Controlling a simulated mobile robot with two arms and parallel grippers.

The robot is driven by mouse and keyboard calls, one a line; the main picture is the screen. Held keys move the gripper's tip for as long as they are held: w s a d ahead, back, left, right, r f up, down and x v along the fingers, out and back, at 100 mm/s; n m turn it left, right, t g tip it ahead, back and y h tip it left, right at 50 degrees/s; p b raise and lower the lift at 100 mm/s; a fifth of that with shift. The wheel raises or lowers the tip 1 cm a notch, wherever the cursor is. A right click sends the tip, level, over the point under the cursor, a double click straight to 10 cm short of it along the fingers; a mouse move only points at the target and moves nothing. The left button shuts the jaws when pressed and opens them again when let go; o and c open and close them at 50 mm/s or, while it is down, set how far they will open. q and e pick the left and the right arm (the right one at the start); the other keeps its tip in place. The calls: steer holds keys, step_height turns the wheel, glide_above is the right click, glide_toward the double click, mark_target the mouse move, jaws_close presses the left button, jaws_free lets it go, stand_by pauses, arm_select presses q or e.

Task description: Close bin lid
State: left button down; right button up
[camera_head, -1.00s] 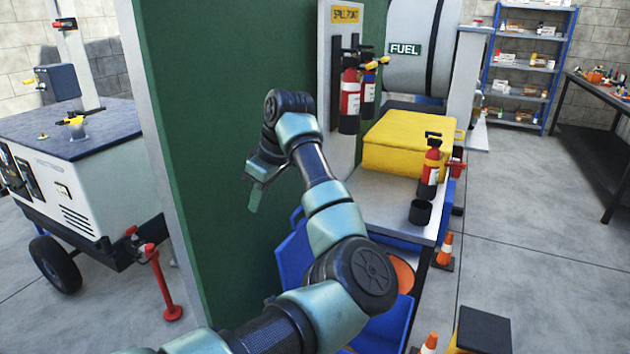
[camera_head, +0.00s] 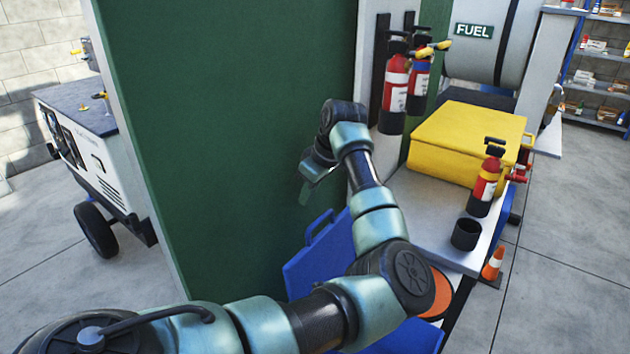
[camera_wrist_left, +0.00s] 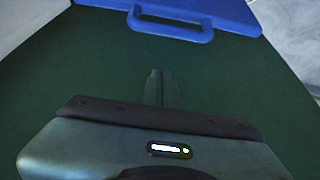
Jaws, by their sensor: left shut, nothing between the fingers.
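The blue bin lid (camera_head: 325,258) stands tilted open beside the green wall, with its handle at the top edge. It also shows in the left wrist view (camera_wrist_left: 235,12), with its loop handle toward the gripper. The blue bin (camera_head: 425,338) is mostly hidden behind my left arm, and a round orange item (camera_head: 440,295) shows at it. My left gripper (camera_head: 305,192) is above the lid's handle, in front of the green wall, shut and empty. Its closed fingers (camera_wrist_left: 158,88) are apart from the handle in the wrist view. My right gripper is out of view.
The green wall (camera_head: 230,130) stands close to the left arm. On the right, a bench (camera_head: 420,210) bears a yellow box (camera_head: 470,142), a fire extinguisher (camera_head: 487,180) and a black cup (camera_head: 466,233). An orange cone (camera_head: 493,263) stands on the floor.

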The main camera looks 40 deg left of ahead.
arm_select(q)
steer(key=d+f, duration=0.1)
steer(key=d+f+p, duration=0.1)
steer(key=f, duration=0.1)
steer(key=shift+w+d+f, duration=0.1)
steer(key=shift+w+d, duration=0.15)
steer(key=shift+d, duration=0.15)
